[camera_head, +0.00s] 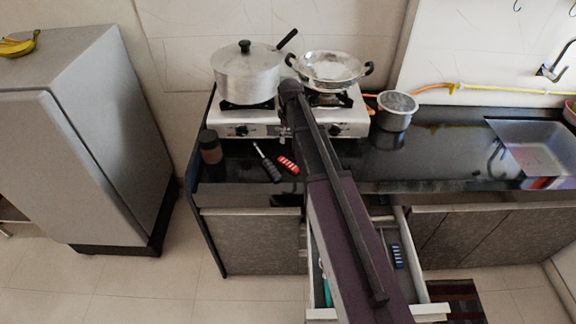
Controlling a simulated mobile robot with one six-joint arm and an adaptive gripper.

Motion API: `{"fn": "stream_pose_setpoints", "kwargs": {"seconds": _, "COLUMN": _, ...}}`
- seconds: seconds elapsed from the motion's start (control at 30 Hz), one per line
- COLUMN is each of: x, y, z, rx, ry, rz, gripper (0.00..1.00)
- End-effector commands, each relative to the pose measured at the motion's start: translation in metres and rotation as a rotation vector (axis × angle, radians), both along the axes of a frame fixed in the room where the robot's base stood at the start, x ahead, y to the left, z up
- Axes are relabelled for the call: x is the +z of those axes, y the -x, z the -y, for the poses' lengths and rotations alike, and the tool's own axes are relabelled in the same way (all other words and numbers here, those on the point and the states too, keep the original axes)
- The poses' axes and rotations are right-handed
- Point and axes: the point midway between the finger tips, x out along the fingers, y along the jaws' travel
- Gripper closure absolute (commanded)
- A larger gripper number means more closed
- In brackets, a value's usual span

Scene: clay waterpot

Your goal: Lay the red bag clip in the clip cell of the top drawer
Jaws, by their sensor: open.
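The red bag clip (288,165) with pale marks lies on the black counter (230,172), in front of the stove and left of my arm. The top drawer (405,228) is pulled open below the counter. In its right part lies a blue clip (398,256) with pale marks. A teal item (326,290) shows in its left part. My arm rises across the middle of the view and covers much of the drawer's inside, so its cells show only in part. My gripper cannot be made out behind the arm.
A tool with a black handle (270,167) lies just left of the red clip. A dark jar (210,147) stands near the counter's left end. The stove (262,122) bears a lidded pot (246,77) and a pan (328,70). The counter right of my arm is mostly clear.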

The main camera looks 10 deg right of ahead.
Motion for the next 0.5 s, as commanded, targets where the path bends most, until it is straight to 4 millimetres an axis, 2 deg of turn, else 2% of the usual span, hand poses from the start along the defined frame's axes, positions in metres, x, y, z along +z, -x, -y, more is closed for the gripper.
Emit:
{"fn": "stream_pose_setpoints", "kwargs": {"seconds": 0.27, "x": -0.002, "y": 0.0, "z": 0.0, "rx": -0.001, "ry": 0.0, "rz": 0.0, "gripper": 0.17}}
{"fn": "stream_pose_setpoints", "kwargs": {"seconds": 0.5, "x": -0.016, "y": 0.0, "z": -0.001, "rx": -0.001, "ry": -0.001, "rz": 0.001, "gripper": 0.17}}
